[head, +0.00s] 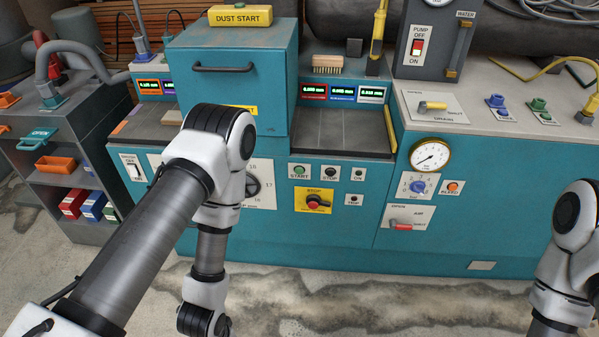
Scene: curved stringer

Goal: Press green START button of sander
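The green START button (299,170) sits on a small pale plate on the teal front panel of the sander (330,240), just under the worktop edge. A black STOP button (330,172) and an ON indicator (358,174) are to its right. Nothing covers the START button. My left arm comes in from the lower left, bends left of the button and points down in front of the panel. My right arm shows only at the right edge. Both grippers are outside the picture.
A red switch on a yellow STOP plate (314,201) is below the buttons. A yellow DUST START box (240,16) tops the teal hood (235,75). A gauge (430,156) and a red-handled valve (402,226) are to the right. The floor in front is clear.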

